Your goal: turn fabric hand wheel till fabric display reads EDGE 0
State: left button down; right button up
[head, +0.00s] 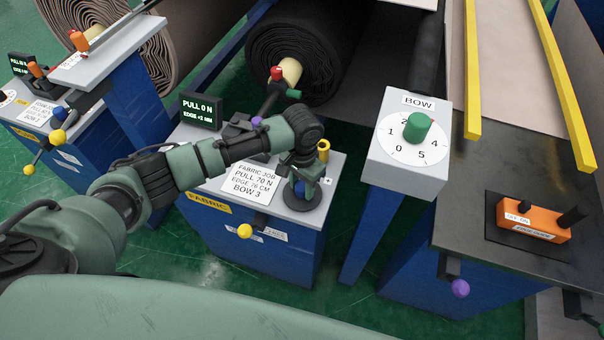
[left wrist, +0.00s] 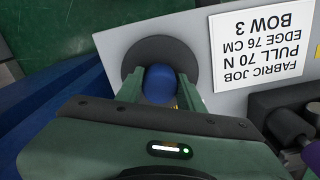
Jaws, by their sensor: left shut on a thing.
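The fabric display (head: 201,109) on the FABRIC stand reads PULL 0 N and what looks like EDGE +2 MM in small text. The fabric hand wheel (head: 313,199) is a dark disc on the right part of the stand's grey top, with a blue knob (head: 299,189). My left gripper (head: 299,184) points down at it and is shut on the blue knob. In the left wrist view the two green fingers sit on either side of the blue knob (left wrist: 160,84), over the dark wheel (left wrist: 150,50). My right gripper is not in view.
A job card (head: 250,183) reads PULL 70 N, EDGE 76 CM, BOW 3. A yellow-topped post (head: 323,148) stands close behind my gripper. A BOW dial (head: 417,127) with a green knob is to the right. A yellow-knobbed lever (head: 245,231) juts from the stand's front.

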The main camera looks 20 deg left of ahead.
aim_at(302, 185)
pick_arm(q)
jog(key=n+p, duration=0.2)
jog(key=p, duration=0.1)
jog(key=shift+r+n, duration=0.3)
jog(key=shift+f+n+p, duration=0.15)
jog(key=shift+n+p, duration=1.05)
jog(key=shift+p, duration=0.05)
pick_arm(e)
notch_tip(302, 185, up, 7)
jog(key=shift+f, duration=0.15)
pick_arm(q)
jog(key=shift+w, duration=0.1)
jog(key=c, duration=0.9)
grip_release()
jog(key=shift+f, duration=0.1)
notch_tip(302, 185, up, 8)
jog(key=shift+f+b, duration=0.1)
jog(key=shift+b, duration=0.45)
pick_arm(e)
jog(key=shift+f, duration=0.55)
